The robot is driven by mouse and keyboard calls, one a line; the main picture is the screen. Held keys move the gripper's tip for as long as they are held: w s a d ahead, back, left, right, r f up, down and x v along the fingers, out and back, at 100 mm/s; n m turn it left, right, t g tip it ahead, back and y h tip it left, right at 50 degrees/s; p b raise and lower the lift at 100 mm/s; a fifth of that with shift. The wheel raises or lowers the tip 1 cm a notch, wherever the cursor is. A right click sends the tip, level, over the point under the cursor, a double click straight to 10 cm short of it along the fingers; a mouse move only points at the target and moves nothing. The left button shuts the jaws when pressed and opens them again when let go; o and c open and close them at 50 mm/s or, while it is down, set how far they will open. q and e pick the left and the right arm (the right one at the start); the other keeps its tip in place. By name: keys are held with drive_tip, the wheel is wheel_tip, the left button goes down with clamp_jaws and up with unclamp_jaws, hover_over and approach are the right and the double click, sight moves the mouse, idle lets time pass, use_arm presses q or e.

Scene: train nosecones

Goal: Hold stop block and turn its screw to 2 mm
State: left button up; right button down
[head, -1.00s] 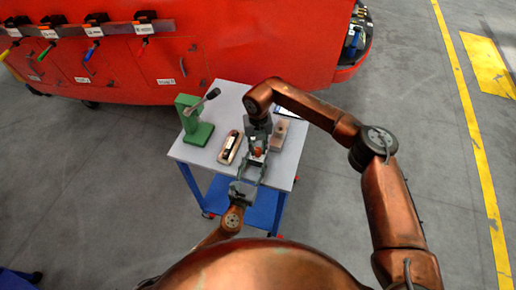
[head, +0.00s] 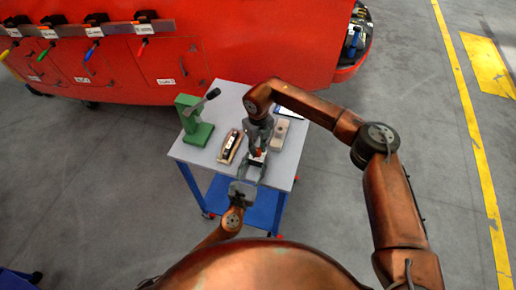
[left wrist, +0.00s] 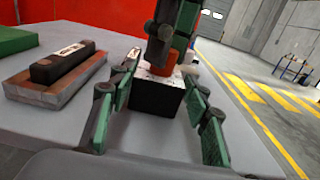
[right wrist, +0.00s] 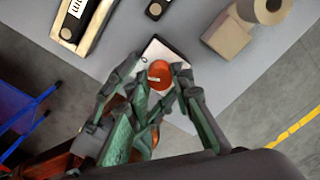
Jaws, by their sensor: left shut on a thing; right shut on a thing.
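The stop block (left wrist: 158,96) is a small dark block with a pale top, standing on the grey table. Its orange-red screw knob (right wrist: 160,74) sits on top and also shows in the left wrist view (left wrist: 176,76). My left gripper (head: 254,168) is shut on the block from the near side, a finger on each side of it. My right gripper (head: 258,150) comes from above and is shut on the screw knob. Its fingers partly cover the knob in the head view. No scale on the screw is readable.
A wooden block with a black labelled bar (head: 230,146) lies left of the stop block. A green press-like stand (head: 195,125) is farther left. A beige block (head: 280,131) is close on the right. The table's right edge (head: 298,160) is near. A red train body (head: 230,50) stands behind.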

drive_tip(key=n, duration=0.4)
drive_tip(key=shift+n, duration=0.4)
drive_tip(key=n, duration=0.4)
drive_tip(key=shift+w+d, duration=0.1)
drive_tip(key=n, duration=1)
drive_tip(key=shift+w, duration=0.1)
drive_tip(key=c, duration=1.7)
unclamp_jaws()
drive_tip(key=shift+r, duration=0.1)
